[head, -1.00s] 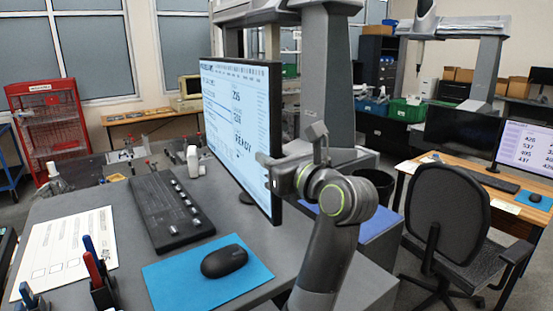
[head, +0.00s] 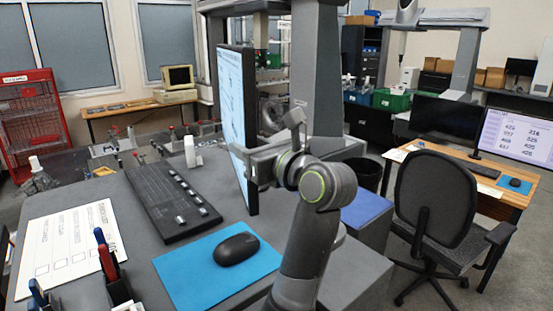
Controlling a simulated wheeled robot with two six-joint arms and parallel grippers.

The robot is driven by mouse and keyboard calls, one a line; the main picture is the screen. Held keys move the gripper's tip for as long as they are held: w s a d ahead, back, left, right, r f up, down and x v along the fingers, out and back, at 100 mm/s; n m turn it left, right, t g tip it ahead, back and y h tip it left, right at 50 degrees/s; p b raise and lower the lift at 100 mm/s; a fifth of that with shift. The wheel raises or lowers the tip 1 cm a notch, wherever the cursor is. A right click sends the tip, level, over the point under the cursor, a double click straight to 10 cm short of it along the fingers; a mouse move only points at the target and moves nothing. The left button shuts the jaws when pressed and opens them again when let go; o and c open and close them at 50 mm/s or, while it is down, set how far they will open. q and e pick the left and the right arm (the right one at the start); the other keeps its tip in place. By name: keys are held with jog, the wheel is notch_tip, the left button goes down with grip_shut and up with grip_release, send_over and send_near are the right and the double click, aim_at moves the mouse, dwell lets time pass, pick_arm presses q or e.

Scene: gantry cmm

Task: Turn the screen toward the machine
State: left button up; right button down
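The screen (head: 232,110) stands upright on the grey desk. It shows almost edge-on, with its lit face a narrow strip toward the left of the picture. The far finger is partly hidden. The machine's grey column (head: 316,70) stands behind and right of the screen.
On the desk are a black control keyboard (head: 170,198), a mouse (head: 236,249) on a blue mat (head: 190,278), a printed sheet (head: 65,248) and a pen holder (head: 119,290). An office chair (head: 436,200) and a second desk (head: 484,190) are at right.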

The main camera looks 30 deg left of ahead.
pick_arm(q)
jog(key=b+v, duration=1.5)
jog(key=v, duration=0.2)
jog(key=shift+b, duration=0.3)
jog(key=shift+f, duration=0.15)
